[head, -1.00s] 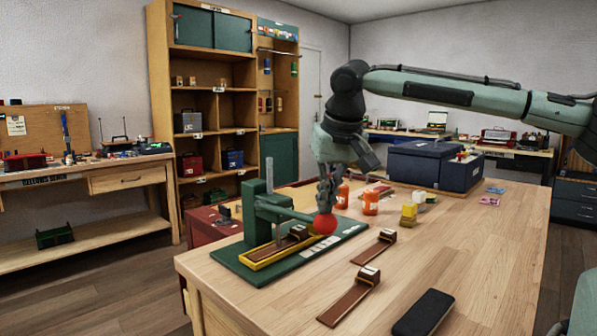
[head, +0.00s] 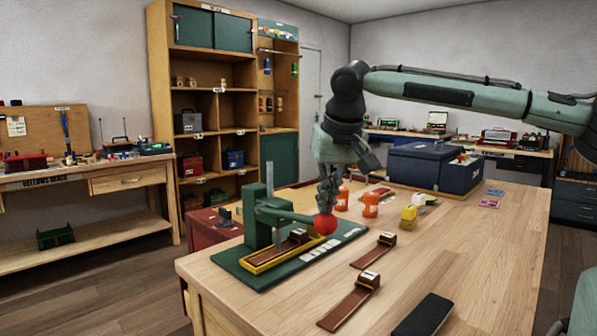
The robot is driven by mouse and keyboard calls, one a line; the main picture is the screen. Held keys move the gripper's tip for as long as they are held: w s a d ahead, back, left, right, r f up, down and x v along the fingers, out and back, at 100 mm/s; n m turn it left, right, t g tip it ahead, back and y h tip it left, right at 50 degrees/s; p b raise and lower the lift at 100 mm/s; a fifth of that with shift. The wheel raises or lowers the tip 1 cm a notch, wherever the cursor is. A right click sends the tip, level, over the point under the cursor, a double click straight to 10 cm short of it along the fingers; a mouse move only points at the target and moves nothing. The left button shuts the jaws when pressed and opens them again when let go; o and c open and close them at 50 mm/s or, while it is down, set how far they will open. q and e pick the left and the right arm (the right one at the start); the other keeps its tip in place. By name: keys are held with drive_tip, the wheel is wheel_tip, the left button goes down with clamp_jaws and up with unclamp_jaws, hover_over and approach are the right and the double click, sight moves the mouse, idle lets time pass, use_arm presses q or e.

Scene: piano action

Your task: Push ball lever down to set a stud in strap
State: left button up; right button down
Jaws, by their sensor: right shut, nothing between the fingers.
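A green press (head: 264,214) stands on a green base plate (head: 237,270) at the front left of the wooden bench. Its lever slopes slightly down to the right and ends in a red ball (head: 325,224). A brown leather strap (head: 270,260) with a block at its far end lies in the yellow holder (head: 259,268) under the press. My right gripper (head: 325,207) points down right above the ball, fingers shut and empty. Its tips look close to or touching the ball's top; I cannot tell which. My left gripper is not in view.
Two more straps (head: 345,310) (head: 369,256) lie right of the press. A black pad (head: 424,316) lies at the front. Orange jars (head: 371,205), yellow blocks (head: 408,214) and a blue case (head: 432,168) stand behind. The bench's right side is mostly clear.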

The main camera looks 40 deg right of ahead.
drive_tip(key=shift+r, duration=0.65)
wheel_tip(320, 180, up, 12)
drive_tip(key=shift+f, duration=0.25)
idle(0.3)
idle(0.4)
